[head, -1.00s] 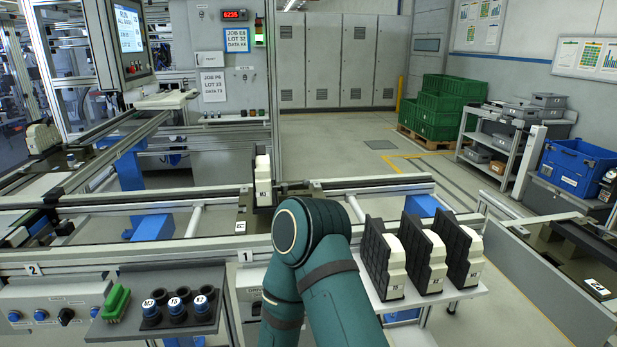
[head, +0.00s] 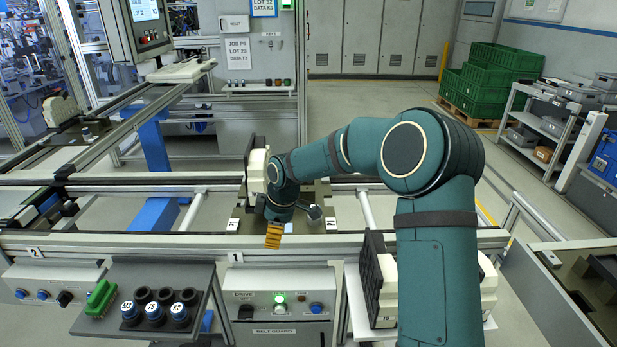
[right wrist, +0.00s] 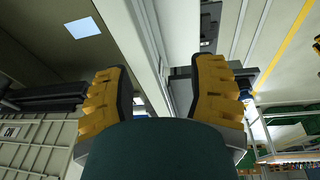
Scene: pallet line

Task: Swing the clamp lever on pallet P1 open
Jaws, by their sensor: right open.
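Pallet P1 (head: 240,222) is a dark plate on the rail behind station 1, with small labels at its front corners. A white module (head: 257,172) stands upright at its left side, partly behind my arm. A grey, rounded lever-like part (head: 314,213) shows just right of my wrist; I take it for the clamp lever, but cannot tell its position. My right gripper (head: 274,235) points down over the pallet's front edge, its yellow fingers apart from the lever. In the right wrist view my right gripper (right wrist: 158,95) is open and empty. My left gripper is out of view.
A control box (head: 280,290) with a green light is below the front rail. A tilted holder (head: 150,290) with blue-capped parts and a green piece stands at the left. White-and-black modules (head: 377,285) stand on a shelf, partly behind my right arm.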

